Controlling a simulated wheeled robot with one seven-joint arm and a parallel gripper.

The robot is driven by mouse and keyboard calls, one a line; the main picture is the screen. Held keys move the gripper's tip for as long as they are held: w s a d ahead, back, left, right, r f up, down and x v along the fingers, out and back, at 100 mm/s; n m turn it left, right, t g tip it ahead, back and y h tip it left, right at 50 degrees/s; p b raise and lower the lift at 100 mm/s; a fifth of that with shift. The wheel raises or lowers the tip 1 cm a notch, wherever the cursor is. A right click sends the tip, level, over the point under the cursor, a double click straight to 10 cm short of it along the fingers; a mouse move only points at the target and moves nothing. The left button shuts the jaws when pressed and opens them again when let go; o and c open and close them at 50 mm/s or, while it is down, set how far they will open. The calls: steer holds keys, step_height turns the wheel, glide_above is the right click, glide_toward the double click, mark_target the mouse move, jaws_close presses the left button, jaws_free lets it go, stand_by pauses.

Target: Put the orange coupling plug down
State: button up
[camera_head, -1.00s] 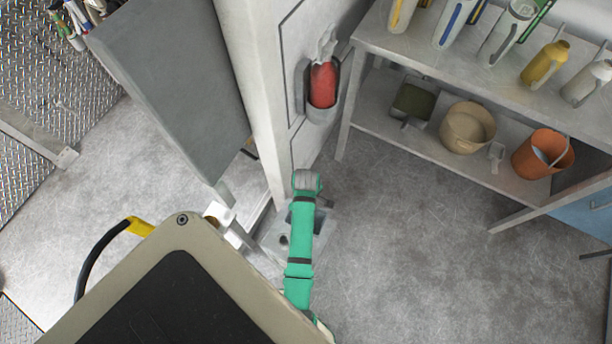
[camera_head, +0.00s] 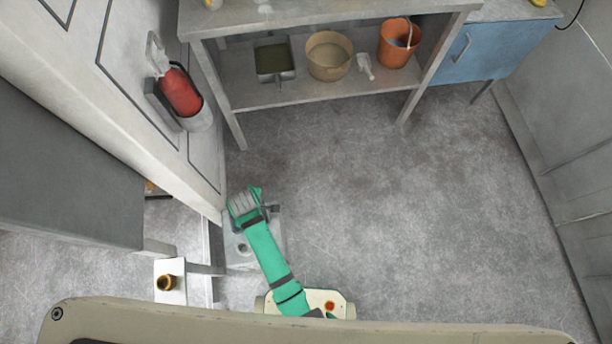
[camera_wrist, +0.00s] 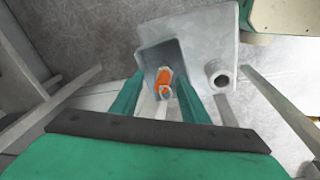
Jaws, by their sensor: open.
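In the wrist view the orange coupling plug (camera_wrist: 163,76) is inside a grey open-topped pocket (camera_wrist: 148,58), between the two green fingers of my gripper (camera_wrist: 161,84). The fingers are apart, with gaps visible beside the plug. Whether the plug touches the pocket floor I cannot tell. A grey round socket (camera_wrist: 217,72) stands on the plate to the right of the pocket. In the head view my green arm reaches over the grey plate (camera_head: 239,262), and the fingers and plug are hidden beneath it.
A white cabinet wall with a red extinguisher (camera_head: 181,92) stands at left. A shelf unit (camera_head: 300,97) holds a tan bucket (camera_head: 328,57) and an orange bucket (camera_head: 398,43). A small white stand (camera_head: 171,296) is at lower left. The floor (camera_head: 420,210) at right is clear.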

steer(key=s+d+r+m+t+y, duration=0.1)
steer(key=s+d+r+m+t, duration=0.25)
steer(key=d, duration=0.25)
steer(key=s+d+r+m+t, duration=0.2)
steer(key=d+m+t, duration=0.15)
steer(key=d, duration=0.25)
steer(key=s+d+r+m+t, duration=0.2)
steer(key=s+d+r+m, duration=0.1)
steer(key=r, duration=0.5)
steer(key=s+d+r+m+t+h, duration=0.1)
steer(key=s+d+r+m+t, duration=0.1)
steer(key=r, duration=0.6)
steer(key=s+d+r+m+t+h, duration=0.1)
steer(key=s+d+r+m+t, duration=0.1)
steer(key=r, duration=0.6)
steer(key=shift+s+d+m+t, duration=0.3)
steer(key=shift+s+d+m, duration=0.5)
steer(key=shift+s+m, duration=0.3)
